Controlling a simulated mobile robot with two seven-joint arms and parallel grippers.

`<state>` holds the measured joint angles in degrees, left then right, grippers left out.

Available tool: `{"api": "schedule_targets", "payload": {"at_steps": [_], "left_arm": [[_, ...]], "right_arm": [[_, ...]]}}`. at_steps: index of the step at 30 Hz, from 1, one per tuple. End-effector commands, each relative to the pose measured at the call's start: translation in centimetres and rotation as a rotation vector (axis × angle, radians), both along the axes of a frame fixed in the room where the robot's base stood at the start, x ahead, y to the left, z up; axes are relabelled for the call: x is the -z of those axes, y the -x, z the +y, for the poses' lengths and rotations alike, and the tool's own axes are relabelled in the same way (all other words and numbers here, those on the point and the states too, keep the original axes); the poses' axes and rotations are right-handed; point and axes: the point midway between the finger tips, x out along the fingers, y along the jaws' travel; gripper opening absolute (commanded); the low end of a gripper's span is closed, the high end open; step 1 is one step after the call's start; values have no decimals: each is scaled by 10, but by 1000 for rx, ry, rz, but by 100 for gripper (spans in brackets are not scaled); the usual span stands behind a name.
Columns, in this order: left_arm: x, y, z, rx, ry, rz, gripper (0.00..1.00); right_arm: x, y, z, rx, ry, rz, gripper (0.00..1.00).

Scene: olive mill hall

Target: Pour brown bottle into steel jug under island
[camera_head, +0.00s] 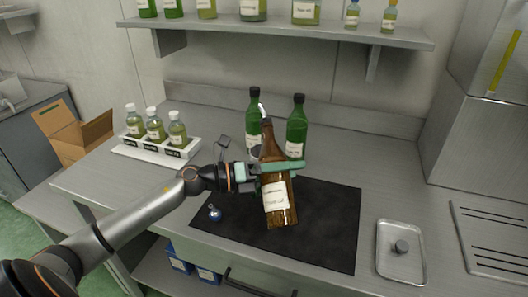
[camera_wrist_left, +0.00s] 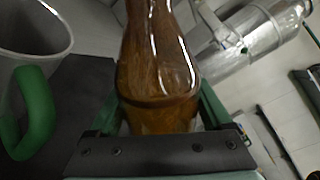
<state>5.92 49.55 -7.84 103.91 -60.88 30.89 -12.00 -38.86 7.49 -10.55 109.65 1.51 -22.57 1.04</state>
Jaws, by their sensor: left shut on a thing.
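The brown bottle (camera_head: 276,200) has a white label and hangs slightly tilted above the black mat, neck up. My left gripper (camera_head: 284,167) is shut around its body. In the left wrist view the bottle (camera_wrist_left: 158,75) fills the middle, between the green fingers. A grey jug-like vessel (camera_wrist_left: 38,35) with a green handle stands at the left edge of that view, apart from the bottle; it looks like the steel jug. My right gripper is not in view.
Two green bottles (camera_head: 296,130) stand close behind the held bottle. A white rack (camera_head: 128,150) with several small bottles is at left. A steel tray (camera_head: 385,262) is at right. A bottle shelf (camera_head: 290,38) hangs above.

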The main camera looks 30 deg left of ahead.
Motion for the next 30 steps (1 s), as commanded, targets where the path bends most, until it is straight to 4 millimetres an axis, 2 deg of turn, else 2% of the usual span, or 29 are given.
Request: {"api": "schedule_targets", "payload": {"at_steps": [30], "left_arm": [[15,2,-2,-1,49,42,0]], "right_arm": [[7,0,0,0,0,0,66]]}}
